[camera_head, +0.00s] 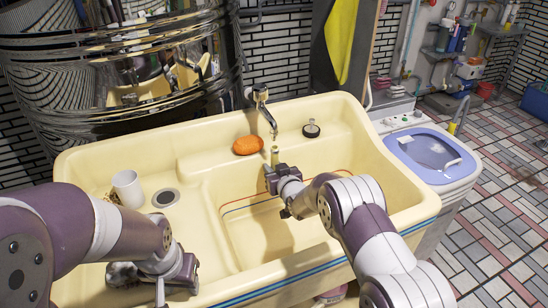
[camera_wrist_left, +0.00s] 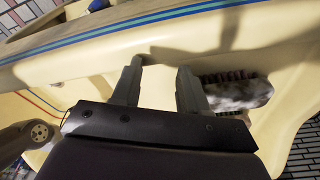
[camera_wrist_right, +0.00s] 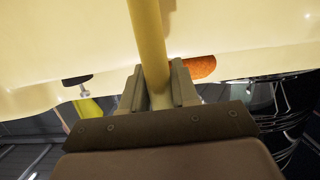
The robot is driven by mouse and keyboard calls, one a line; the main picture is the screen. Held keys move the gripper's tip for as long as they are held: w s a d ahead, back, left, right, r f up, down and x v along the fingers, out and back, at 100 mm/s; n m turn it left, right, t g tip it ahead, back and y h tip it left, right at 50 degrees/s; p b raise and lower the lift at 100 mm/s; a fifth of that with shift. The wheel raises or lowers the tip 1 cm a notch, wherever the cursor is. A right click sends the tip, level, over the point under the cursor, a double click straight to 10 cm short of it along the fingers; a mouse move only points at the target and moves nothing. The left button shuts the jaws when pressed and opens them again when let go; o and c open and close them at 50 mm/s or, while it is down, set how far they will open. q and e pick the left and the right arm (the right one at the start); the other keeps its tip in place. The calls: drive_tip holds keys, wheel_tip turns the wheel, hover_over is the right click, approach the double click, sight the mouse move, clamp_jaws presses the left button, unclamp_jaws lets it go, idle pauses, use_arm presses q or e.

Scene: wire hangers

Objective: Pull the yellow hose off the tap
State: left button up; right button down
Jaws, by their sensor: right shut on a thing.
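The metal tap (camera_head: 262,97) stands at the back of the cream sink, its spout bent down toward the basin. The top of the yellow hose (camera_head: 275,156) shows just below the spout; I cannot tell whether the two touch. My right gripper (camera_head: 270,180) is shut on the hose close under its top. In the right wrist view the hose (camera_wrist_right: 148,40) runs between both fingers (camera_wrist_right: 159,88). The hose's lower part is hidden in the head view. My left gripper (camera_wrist_left: 160,85) is at the sink's front left, its fingers apart with nothing between them.
A white cup (camera_head: 128,189) stands at the left by a drain (camera_head: 165,197). A brush (camera_wrist_left: 237,92) is near my left fingers. A washing machine (camera_head: 430,155) stands right.

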sight(277, 153)
use_arm(q)
drive_tip(key=shift+r+g+p, duration=0.1)
drive_tip(key=shift+g+p, duration=0.3)
drive_tip(key=shift+p, duration=0.8)
drive_tip(key=shift+r, duration=0.25)
drive_tip(key=shift+r+p, duration=0.3)
drive_tip(key=shift+p, duration=0.05)
use_arm(e)
drive_tip(key=s+d+f, duration=0.1)
drive_tip(key=s+d, duration=0.2)
drive_tip(key=s, duration=0.2)
use_arm(q)
drive_tip(key=shift+r+p, duration=0.4)
wheel_tip(277, 153, up, 6)
drive_tip(key=p, duration=0.5)
drive_tip(key=shift+f, duration=0.25)
use_arm(e)
drive_tip(key=r, duration=0.9)
drive_tip(key=shift+a, duration=0.35)
use_arm(q)
drive_tip(key=shift+w+p, duration=0.1)
drive_tip(key=shift+p, duration=0.2)
